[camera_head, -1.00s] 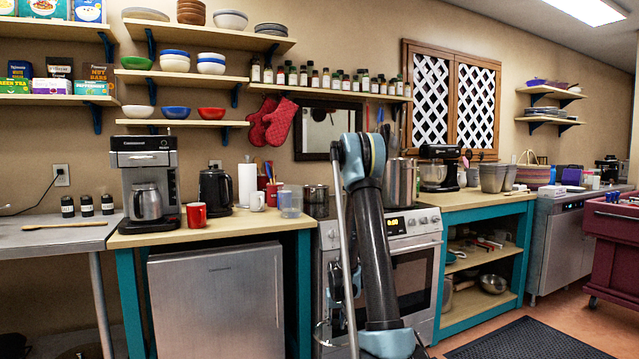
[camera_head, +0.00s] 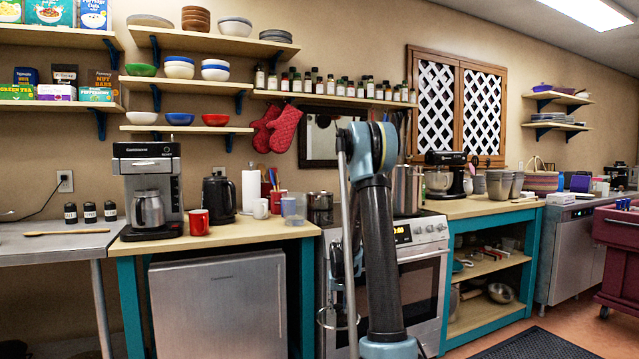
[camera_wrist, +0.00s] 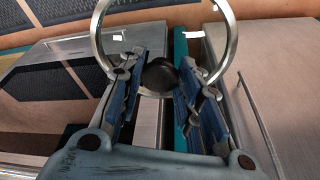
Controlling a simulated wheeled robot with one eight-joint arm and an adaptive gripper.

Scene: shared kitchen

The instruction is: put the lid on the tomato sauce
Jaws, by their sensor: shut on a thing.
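My gripper (camera_wrist: 160,82) is shut on the dark round knob of a lid with a shiny metal rim (camera_wrist: 234,38). The lid looks see-through and hangs tilted beyond the fingers in the wrist view. In the head view the gripper (camera_head: 338,285) is low in front of the stove, partly behind my arm, and the lid's rim (camera_head: 321,318) shows as a thin ring. A tall steel pot (camera_head: 404,187) and a smaller pot (camera_head: 319,207) stand at the stove top, partly hidden by my arm. No tomato sauce shows, and I cannot tell which pot holds it.
The stove (camera_head: 424,265) stands between a wooden counter (camera_head: 245,232) with a coffee maker (camera_head: 149,190) and red mug (camera_head: 198,221), and a teal-framed counter (camera_head: 487,206) with a mixer (camera_head: 444,175). A dark floor mat (camera_head: 540,345) lies at the lower right.

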